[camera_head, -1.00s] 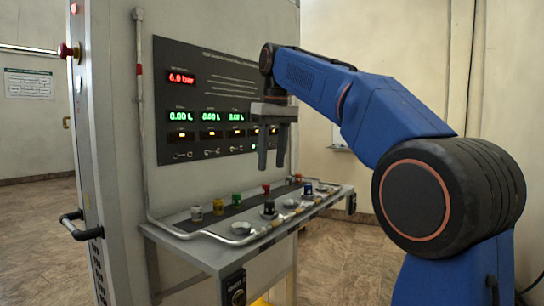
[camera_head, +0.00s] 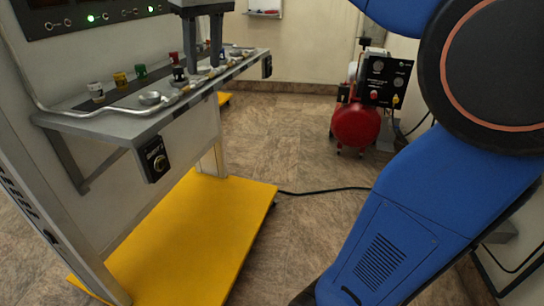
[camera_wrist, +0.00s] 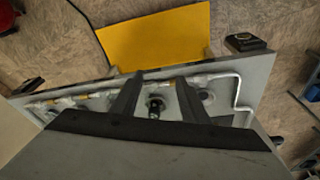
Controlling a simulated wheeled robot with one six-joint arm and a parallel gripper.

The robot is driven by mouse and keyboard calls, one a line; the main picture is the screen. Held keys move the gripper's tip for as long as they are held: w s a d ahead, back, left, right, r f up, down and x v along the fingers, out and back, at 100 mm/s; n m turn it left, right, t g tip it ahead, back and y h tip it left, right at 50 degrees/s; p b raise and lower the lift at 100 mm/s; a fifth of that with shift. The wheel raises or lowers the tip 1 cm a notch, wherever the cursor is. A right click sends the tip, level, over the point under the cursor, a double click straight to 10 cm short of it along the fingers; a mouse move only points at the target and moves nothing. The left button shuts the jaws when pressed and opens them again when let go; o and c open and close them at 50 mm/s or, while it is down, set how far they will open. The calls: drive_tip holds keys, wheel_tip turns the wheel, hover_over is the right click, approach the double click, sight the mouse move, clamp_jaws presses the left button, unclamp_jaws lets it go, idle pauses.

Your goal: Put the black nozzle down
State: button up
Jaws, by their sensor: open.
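A black nozzle (camera_head: 180,74) stands on the grey shelf (camera_head: 130,122) of the trainer. In the wrist view a black nozzle (camera_wrist: 155,108) shows between my fingers, on a round light base; I cannot tell whether it is the same one. My gripper (camera_head: 204,69) hangs with its fingers pointing down over the shelf. It is open, with a clear gap between the fingers (camera_wrist: 162,85), and holds nothing that I can see. The exact height of the fingertips above the shelf is hard to tell.
White (camera_head: 96,92), yellow (camera_head: 120,79) and green (camera_head: 141,71) nozzles stand along the shelf's back left. A silver pipe (camera_head: 75,113) runs along the shelf. A yellow platform (camera_head: 190,240) lies below.

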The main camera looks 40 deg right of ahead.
drive_tip(key=s+d+f+m+t, duration=0.1)
drive_tip(key=s+f, duration=1)
drive_tip(key=f, duration=0.4)
drive_tip(key=s+d+f+m+t, duration=0.1)
drive_tip(key=s+d+f+m, duration=0.1)
drive_tip(key=s+f, duration=0.8)
wheel_tip(320, 180, down, 5)
drive_tip(key=shift+s+d+f, duration=0.1)
drive_tip(key=shift+s+d, duration=0.15)
drive_tip(key=shift+s, duration=0.15)
idle(1.2)
